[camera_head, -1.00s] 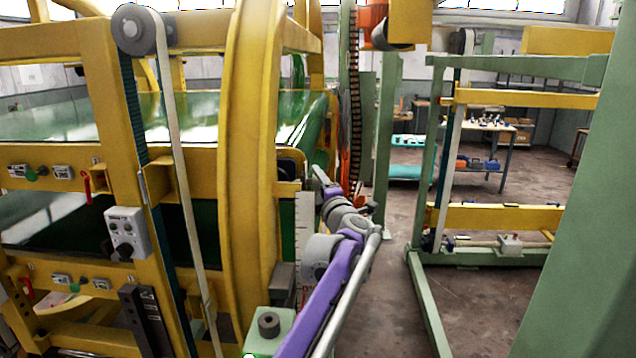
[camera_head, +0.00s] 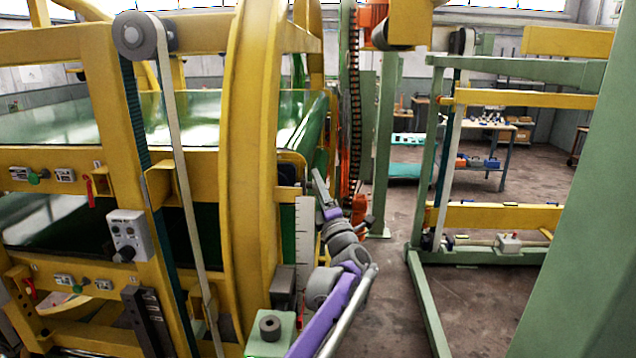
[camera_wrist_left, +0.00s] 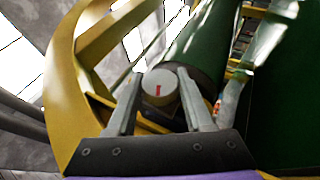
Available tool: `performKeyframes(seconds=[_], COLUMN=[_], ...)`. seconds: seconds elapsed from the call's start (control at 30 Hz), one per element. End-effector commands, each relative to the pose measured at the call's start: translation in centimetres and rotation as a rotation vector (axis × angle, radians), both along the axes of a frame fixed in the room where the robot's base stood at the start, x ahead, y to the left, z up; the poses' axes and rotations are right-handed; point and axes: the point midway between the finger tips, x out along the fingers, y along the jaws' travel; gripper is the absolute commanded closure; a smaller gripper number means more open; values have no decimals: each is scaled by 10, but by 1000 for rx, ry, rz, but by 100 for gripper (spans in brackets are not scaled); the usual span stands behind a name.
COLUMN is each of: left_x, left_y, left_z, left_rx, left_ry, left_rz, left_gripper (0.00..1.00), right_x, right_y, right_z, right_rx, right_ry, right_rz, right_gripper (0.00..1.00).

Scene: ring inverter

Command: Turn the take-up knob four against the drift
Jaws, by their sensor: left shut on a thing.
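In the left wrist view a round pale grey knob (camera_wrist_left: 161,88) with a red mark on its face sits between the two grey fingers of my left gripper (camera_wrist_left: 159,77). The fingers are shut on its sides. The red mark stands nearly upright in that picture. In the head view my left gripper (camera_head: 318,177) reaches up beside the yellow machine frame (camera_head: 250,150), right of its curved upright. The knob cannot be made out there. My right gripper is in neither view.
A green roller (camera_wrist_left: 205,50) lies behind the knob. A white scale strip (camera_head: 304,240) and a green block with a dark knob (camera_head: 270,328) stand close to my left arm. A green frame (camera_head: 428,290) stands to the right. The floor between is bare.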

Motion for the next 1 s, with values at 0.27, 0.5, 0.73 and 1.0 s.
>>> performKeyframes(seconds=[0.27, 0.5, 0.73, 1.0], left_x=[1, 1, 0, 0], left_y=[0, 0, 0, 0], left_z=[4, 3, 2, 1], left_rx=[-1, 0, 0, 0], left_ry=[-166, -234, -247, -245], left_rz=[0, 0, 0, 0], left_gripper=[100, 100, 100, 43], right_x=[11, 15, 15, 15], right_y=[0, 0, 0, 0], right_z=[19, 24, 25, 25], right_rx=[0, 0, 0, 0], right_ry=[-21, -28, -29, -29], right_rz=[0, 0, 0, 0], right_gripper=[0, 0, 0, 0])
